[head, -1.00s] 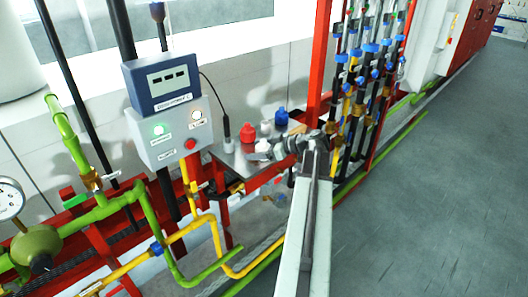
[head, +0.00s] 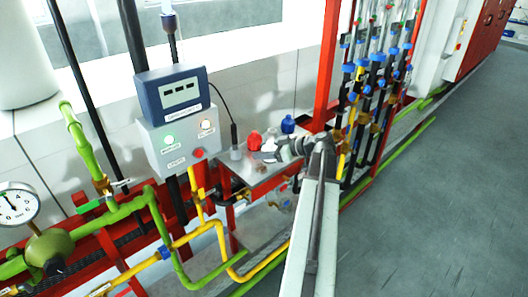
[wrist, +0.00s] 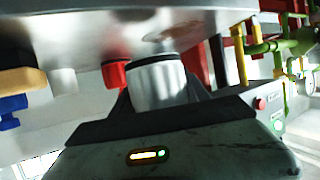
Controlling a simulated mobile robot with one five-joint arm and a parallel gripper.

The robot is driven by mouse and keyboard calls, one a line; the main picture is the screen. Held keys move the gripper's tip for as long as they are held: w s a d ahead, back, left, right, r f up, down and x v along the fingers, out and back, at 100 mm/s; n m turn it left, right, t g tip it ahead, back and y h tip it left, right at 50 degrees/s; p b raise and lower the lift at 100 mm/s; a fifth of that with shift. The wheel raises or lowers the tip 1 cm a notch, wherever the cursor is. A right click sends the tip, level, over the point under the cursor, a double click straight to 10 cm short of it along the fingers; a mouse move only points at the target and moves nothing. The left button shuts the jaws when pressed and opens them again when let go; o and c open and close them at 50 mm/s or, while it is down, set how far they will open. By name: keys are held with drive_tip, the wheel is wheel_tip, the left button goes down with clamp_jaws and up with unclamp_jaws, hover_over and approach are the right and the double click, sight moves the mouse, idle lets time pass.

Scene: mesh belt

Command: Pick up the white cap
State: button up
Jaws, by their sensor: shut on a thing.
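The white cap (wrist: 157,82), ribbed and round, is between the two dark fingers of my gripper (wrist: 157,95) in the wrist view. The fingers are shut on its sides. In the head view my gripper (head: 268,155) is over the small metal table (head: 238,168), and the arm hides part of the cap there. In the wrist view the cap is close to the table surface; I cannot tell whether it touches it.
The wrist view also shows a pale object (wrist: 62,81) and a tan block (wrist: 20,82). A control box (head: 178,140) stands left; hoses and a red post (head: 328,65) stand right.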

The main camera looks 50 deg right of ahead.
drive_tip(key=s+d+r, duration=0.1)
drive_tip(key=s+d, duration=0.2)
drive_tip(key=s, duration=0.4)
drive_tip(key=s+d+r, duration=0.1)
drive_tip(key=s+d, duration=0.3)
drive_tip(key=s, duration=0.3)
drive_tip(key=shift+s+d+p, duration=0.15)
drive_tip(key=shift+d+p, duration=0.1)
drive_tip(key=shift+p, duration=0.1)
